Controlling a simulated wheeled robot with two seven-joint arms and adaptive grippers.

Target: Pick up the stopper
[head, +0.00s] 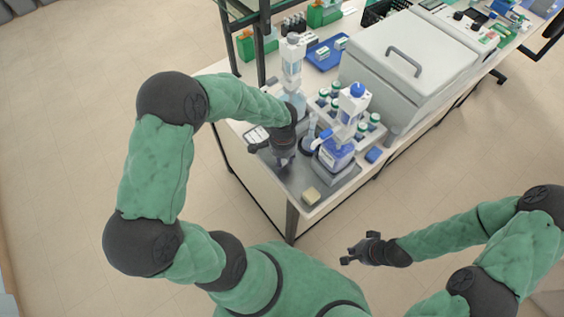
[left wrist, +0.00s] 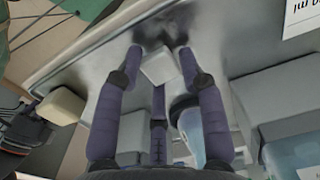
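A small pale block (left wrist: 158,68), which may be the stopper, shows in the left wrist view between the fingertips of my left gripper (left wrist: 159,58). The fingers are spread to either side of it, and I see no clear grip on it. In the head view my left gripper (head: 283,158) points down over the grey tray (head: 292,180), and its fingertips and the pale block are not clearly seen there. My right gripper (head: 350,255) is over the floor, away from the table, with its fingers apart and empty.
A beige block (head: 310,195) lies at the tray's near corner. Behind are a rack of green-capped bottles (head: 374,120) and a large grey lidded machine (head: 405,60).

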